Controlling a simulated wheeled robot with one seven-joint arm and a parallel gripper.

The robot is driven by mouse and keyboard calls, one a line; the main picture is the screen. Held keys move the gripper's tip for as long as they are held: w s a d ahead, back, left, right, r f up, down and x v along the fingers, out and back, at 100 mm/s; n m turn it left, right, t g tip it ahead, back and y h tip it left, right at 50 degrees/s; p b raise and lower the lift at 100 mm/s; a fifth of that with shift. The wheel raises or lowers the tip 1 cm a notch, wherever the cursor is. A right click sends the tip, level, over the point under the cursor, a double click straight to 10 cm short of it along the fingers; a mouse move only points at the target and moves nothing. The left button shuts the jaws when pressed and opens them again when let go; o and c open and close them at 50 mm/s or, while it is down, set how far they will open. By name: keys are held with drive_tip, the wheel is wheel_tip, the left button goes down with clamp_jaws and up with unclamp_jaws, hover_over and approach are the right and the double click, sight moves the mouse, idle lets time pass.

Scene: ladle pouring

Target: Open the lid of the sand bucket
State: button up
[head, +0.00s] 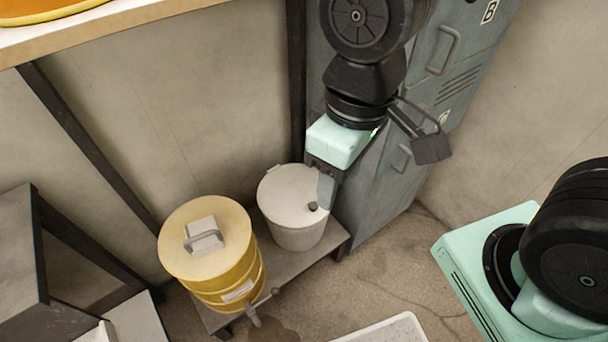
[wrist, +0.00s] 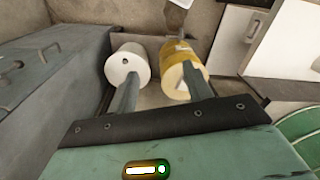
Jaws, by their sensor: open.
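A white bucket (head: 283,190) with a flat white lid and a small dark knob (head: 312,206) stands on a low shelf; no sand shows. It also shows in the wrist view (wrist: 120,70). My gripper (head: 325,200) is open and empty, its fingers pointing down in front of the lid's right side near the knob. I cannot tell whether it touches the lid. In the wrist view the two fingers of my gripper (wrist: 161,88) are spread wide, the left one in line with the white bucket and the right one with the yellow barrel.
A yellow barrel (head: 238,273) with a handled lid and a tap stands left of the white bucket on the shelf (head: 318,243). A grey locker (head: 385,195) stands close on the right. A white tray (head: 400,328) lies on the floor in front.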

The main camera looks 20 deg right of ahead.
drive_tip(key=w+f+m+b, duration=0.2)
drive_tip(key=w+f+b, duration=0.6)
drive_tip(key=w+f, duration=0.5)
drive_tip(key=m+b, duration=0.1)
drive_tip(key=b, duration=0.5)
hover_over(314, 205)
wheel_tip(314, 205, down, 16)
drive_tip(key=shift+h, duration=0.3)
wheel_tip(314, 205, down, 17)
drive_tip(key=b, duration=0.3)
